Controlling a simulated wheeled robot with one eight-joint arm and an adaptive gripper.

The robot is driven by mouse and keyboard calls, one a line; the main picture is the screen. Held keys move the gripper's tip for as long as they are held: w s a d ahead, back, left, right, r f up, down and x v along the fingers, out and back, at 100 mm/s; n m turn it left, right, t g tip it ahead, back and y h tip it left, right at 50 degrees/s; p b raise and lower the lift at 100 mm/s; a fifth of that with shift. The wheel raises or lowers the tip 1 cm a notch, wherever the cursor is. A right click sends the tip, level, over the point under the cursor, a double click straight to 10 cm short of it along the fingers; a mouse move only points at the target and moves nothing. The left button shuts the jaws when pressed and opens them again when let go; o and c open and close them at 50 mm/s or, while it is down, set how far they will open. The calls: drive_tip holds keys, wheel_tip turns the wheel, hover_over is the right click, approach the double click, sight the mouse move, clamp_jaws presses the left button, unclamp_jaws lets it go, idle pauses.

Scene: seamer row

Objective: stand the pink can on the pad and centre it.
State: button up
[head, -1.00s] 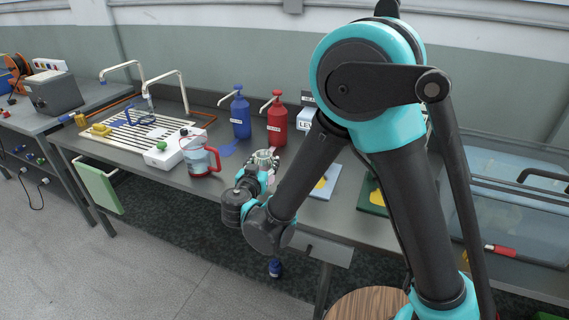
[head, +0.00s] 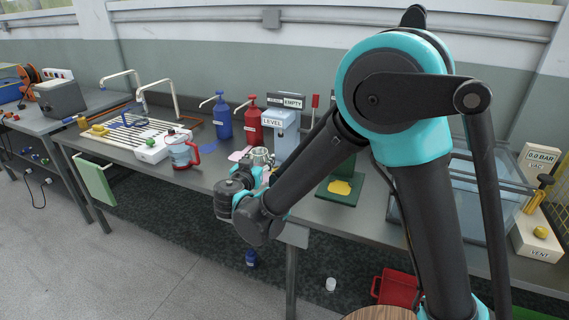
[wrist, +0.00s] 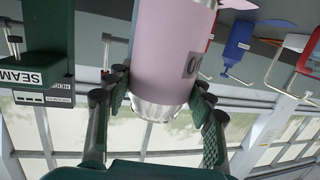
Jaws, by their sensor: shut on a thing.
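My gripper (wrist: 160,95) is shut on the pink can (wrist: 170,50) in the wrist view, with one finger on each side near its silver end. That view is upside down, so the silver end points up. The can looks nearly upright; its lower end is out of frame. In the head view my gripper (head: 262,160) is over the bench's front part, and the arm mostly hides the can. A pink flat patch (head: 238,155) and a blue one (head: 208,147) lie on the bench. I cannot tell which surface is the pad, or whether the can touches anything.
A grey-blue LEVEL device (head: 281,135) stands behind my gripper. Red (head: 254,126) and blue (head: 223,122) pump bottles and a red-handled jug (head: 181,153) are to its left. A dark green machine (wrist: 45,45) is close in the wrist view.

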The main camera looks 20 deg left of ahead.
drive_tip(key=w+d, duration=0.1)
drive_tip(key=w, duration=1.5)
drive_tip(key=shift+w+d+f, duration=0.1)
drive_tip(key=shift+f, duration=3)
drive_tip(key=shift+w+f, duration=0.2)
drive_tip(key=shift+f, duration=0.2)
drive_tip(key=shift+f, duration=0.1)
drive_tip(key=o, duration=1.6)
drive_tip(key=shift+c, duration=0.2)
